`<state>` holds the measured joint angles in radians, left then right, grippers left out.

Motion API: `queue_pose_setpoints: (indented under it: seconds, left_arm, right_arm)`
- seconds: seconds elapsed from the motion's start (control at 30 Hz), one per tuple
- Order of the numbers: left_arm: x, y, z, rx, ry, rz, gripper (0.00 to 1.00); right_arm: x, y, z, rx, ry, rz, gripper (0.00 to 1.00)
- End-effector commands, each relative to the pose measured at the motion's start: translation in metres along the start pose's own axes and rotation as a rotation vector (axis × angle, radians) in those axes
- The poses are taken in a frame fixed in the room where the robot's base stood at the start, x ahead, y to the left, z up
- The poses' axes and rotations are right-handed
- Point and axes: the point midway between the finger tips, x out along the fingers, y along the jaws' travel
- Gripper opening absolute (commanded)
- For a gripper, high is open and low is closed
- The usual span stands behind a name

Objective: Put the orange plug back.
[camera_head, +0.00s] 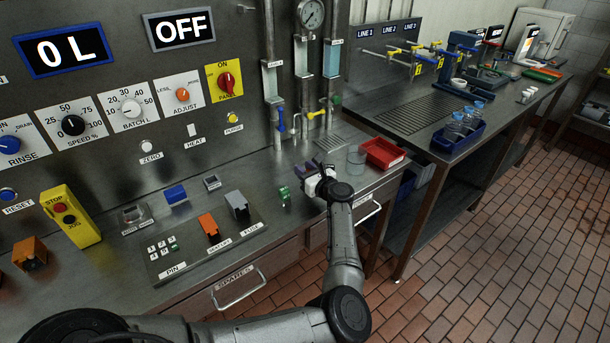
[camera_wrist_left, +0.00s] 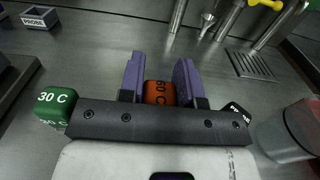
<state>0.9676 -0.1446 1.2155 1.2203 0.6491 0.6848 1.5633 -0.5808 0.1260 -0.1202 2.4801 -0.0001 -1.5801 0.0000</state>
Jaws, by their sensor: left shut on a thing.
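My left gripper (camera_head: 316,177) reaches down low over the steel bench, to the right of the green plug (camera_head: 284,195). In the left wrist view its purple fingers (camera_wrist_left: 160,80) are shut on the orange plug (camera_wrist_left: 158,93), marked 60 C. I cannot tell whether the plug touches the bench. The green plug, marked 30 C, also shows in the wrist view (camera_wrist_left: 56,105) to the left of the gripper. A black plug (camera_wrist_left: 236,112) is to the right, partly hidden by the gripper body. A small grey block with a PROBE label (camera_wrist_left: 40,17) stands at the upper left.
A clear beaker (camera_head: 356,161) and a red tray (camera_head: 384,153) stand right of my gripper. A raised panel with orange and grey blocks (camera_head: 206,240) lies to the left. Pipes and valves (camera_head: 305,115) rise behind. A drain grille (camera_wrist_left: 255,64) lies at the back right.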

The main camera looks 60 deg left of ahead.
Motion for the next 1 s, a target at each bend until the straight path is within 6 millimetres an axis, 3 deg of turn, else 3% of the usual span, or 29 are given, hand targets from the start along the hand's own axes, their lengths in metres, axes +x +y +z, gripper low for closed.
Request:
queue_pose_setpoints:
  seconds: [0.1, 0.57, 0.6, 0.83, 1.0]
  left_arm:
    - [0.000, 0.000, -0.016, 0.002, 0.000, 0.000, 0.04]
    - [0.000, 0.000, -0.021, 0.000, -0.001, 0.001, 0.04]
    - [0.000, 0.000, -0.020, 0.000, -0.001, 0.001, 0.33]
    - [0.000, 0.000, -0.020, 0.000, -0.001, 0.001, 0.55]
    - [0.000, 0.000, -0.020, 0.000, -0.001, 0.001, 0.57]
  right_arm:
    - [0.004, 0.000, 0.001, 0.000, 0.000, 0.000, 0.43]
    - [0.010, -0.003, 0.003, 0.007, 0.001, -0.006, 0.43]
    - [0.009, -0.003, 0.002, 0.008, 0.001, -0.006, 0.43]
    - [0.008, -0.003, 0.002, 0.009, 0.001, -0.007, 0.43]
    - [0.008, -0.003, 0.002, 0.009, 0.002, -0.007, 0.43]
